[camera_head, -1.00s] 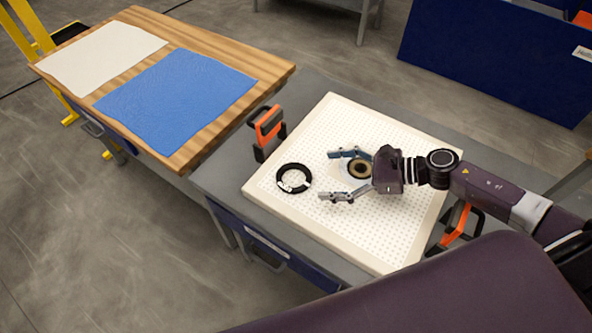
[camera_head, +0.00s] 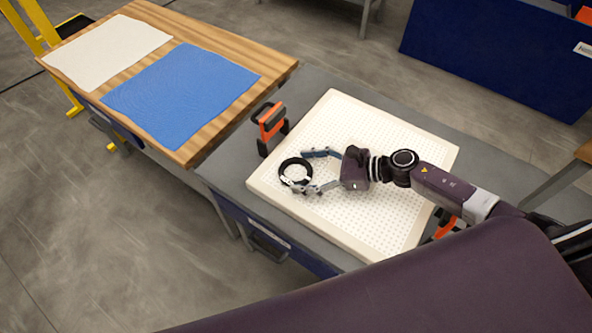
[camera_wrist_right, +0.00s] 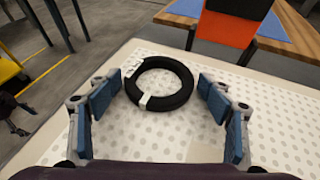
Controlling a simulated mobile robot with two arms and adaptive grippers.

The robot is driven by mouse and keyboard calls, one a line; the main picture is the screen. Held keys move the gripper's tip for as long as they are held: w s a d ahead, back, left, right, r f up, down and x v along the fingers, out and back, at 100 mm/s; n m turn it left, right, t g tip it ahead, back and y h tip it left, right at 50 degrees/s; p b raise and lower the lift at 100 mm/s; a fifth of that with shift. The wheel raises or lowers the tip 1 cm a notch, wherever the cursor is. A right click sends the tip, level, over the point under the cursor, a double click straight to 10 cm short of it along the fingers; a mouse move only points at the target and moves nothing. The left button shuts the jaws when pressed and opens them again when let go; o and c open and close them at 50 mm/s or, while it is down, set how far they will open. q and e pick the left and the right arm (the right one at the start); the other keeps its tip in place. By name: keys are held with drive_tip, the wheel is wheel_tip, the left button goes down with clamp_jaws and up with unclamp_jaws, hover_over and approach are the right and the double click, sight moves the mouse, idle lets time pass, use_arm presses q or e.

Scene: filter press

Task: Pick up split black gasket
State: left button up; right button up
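The split black gasket (camera_head: 295,172) is a black ring with white marks, lying on the white perforated plate (camera_head: 385,235). In the right wrist view the gasket (camera_wrist_right: 176,98) lies between the fingers of my right gripper (camera_wrist_right: 165,105), with a white band at its lower left and a white tag at its upper left. My right gripper (camera_head: 312,170) is open, its two fingers reaching to either side of the ring's right part. Gaps show between the fingers and the ring in the wrist view. My left gripper is not in view.
An orange and black clamp (camera_head: 270,128) stands at the plate's upper left, and another orange clamp (camera_head: 446,228) at its right. A wooden table (camera_head: 275,75) with a blue sheet (camera_head: 182,95) and a white sheet (camera_head: 108,52) is at left. The plate's right part is clear.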

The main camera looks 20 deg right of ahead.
drive_tip(key=c, duration=0.8)
drive_tip(key=shift+r, duration=0.15)
drive_tip(key=shift+c, duration=0.2)
